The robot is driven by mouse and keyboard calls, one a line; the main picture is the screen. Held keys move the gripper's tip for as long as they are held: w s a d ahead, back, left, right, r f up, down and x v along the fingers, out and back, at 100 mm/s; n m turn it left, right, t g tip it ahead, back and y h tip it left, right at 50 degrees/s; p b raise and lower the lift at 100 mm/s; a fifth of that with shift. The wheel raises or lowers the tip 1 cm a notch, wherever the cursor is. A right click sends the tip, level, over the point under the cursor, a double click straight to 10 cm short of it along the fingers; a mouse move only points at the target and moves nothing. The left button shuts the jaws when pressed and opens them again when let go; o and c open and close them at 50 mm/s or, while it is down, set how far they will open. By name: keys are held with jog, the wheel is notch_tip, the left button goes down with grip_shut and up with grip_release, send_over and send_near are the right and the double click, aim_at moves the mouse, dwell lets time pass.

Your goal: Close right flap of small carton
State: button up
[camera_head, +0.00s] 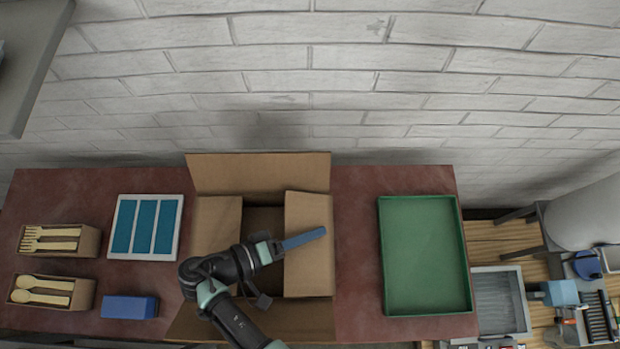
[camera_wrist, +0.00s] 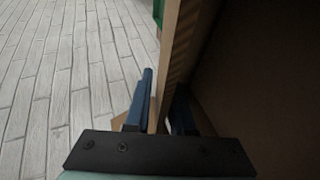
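The small carton (camera_head: 265,219) is brown cardboard and stands in the middle of the table. Its right flap (camera_head: 308,278) reaches inward over the right part of the opening. The left flap (camera_head: 214,222) covers the left part, and a dark gap shows between them. The back flap (camera_head: 258,172) stands up at the wall side; the front flap (camera_head: 290,331) is partly behind my arm. My gripper (camera_head: 304,239) has one blue finger above the right flap. In the wrist view my gripper (camera_wrist: 160,112) has its fingers close together on both sides of a cardboard panel (camera_wrist: 178,50).
A green tray (camera_head: 425,255) lies right of the carton. On the left are a white tray with blue slots (camera_head: 176,215), two boxes of wooden cutlery (camera_head: 92,243) (camera_head: 86,292) and a blue block (camera_head: 130,307). A brick wall stands behind the table.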

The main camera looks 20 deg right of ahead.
jog(key=shift+o, duration=0.7)
jog(key=shift+s, duration=0.1)
jog(key=v, duration=0.2)
jog(key=p+v, duration=0.1)
jog(key=v, duration=0.1)
jog(key=p+v, duration=0.1)
jog(key=v, duration=0.1)
jog(key=shift+d+r, duration=0.1)
jog(key=shift+r, duration=0.15)
jog(key=a+p, duration=0.1)
jog(key=p, duration=0.2)
jog(key=shift+a+p, duration=0.3)
jog(key=shift+a, duration=0.05)
